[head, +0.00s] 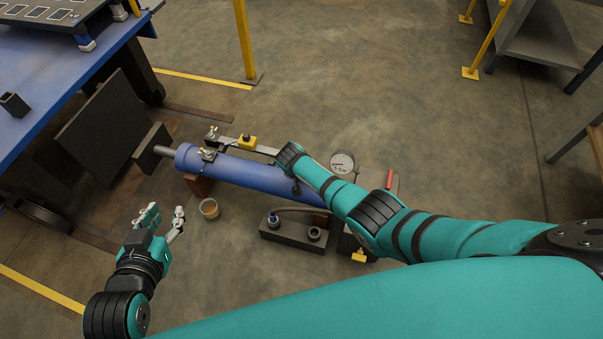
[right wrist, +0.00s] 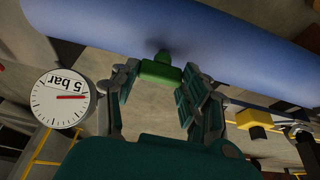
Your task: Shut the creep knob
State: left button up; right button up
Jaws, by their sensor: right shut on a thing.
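A green knob (right wrist: 160,71), which I take to be the creep knob, sits at the side of a blue cylinder (head: 240,174) in the right wrist view. My right gripper (right wrist: 158,78) has its fingers on either side of the knob and is shut on it. In the head view my right arm hides the knob and most of that gripper. The blue cylinder also fills the top of the right wrist view (right wrist: 230,45). My left gripper (head: 166,217) is open and empty, near the floor at the left, apart from the cylinder.
A round gauge marked 5 bar (head: 342,162) stands beyond my right arm. A small cup (head: 209,208) and a black block with fittings (head: 291,234) lie on the near side of the cylinder. A blue table (head: 60,85) is at upper left.

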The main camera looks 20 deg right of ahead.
dwell(0.3)
jog(key=o, duration=1.2)
jog(key=shift+c, duration=0.2)
jog(key=v, duration=1.2)
